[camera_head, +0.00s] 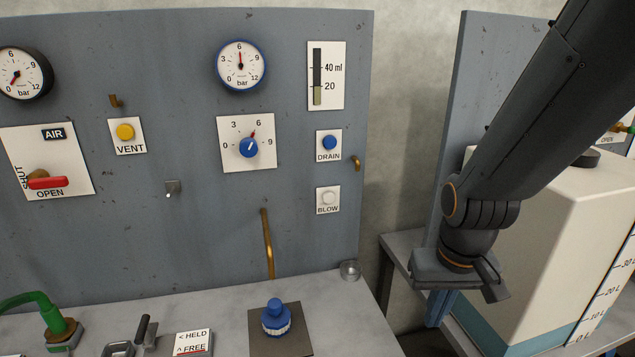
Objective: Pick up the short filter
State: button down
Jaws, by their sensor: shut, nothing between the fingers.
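No part that I can surely name as the short filter shows. A small blue-topped piece with a white ribbed band (275,318) stands upright on a dark square plate on the bench at the bottom middle; I cannot tell whether it is the filter. My gripper (440,308) hangs at the right, fingers pointing down, clear of the bench and to the right of this piece. It is shut and holds nothing. My arm covers part of the scene behind it.
A grey panel (190,235) with gauges, knobs and buttons rises behind the bench (340,310). A brass tube (267,243) comes down near the blue-topped piece. A cream tank (540,220) stands right.

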aim_at(276, 323)
jog(key=k, duration=1.15)
jog(key=u, duration=0.95)
jog(key=i, duration=1.15)
jog(key=z, duration=0.4)
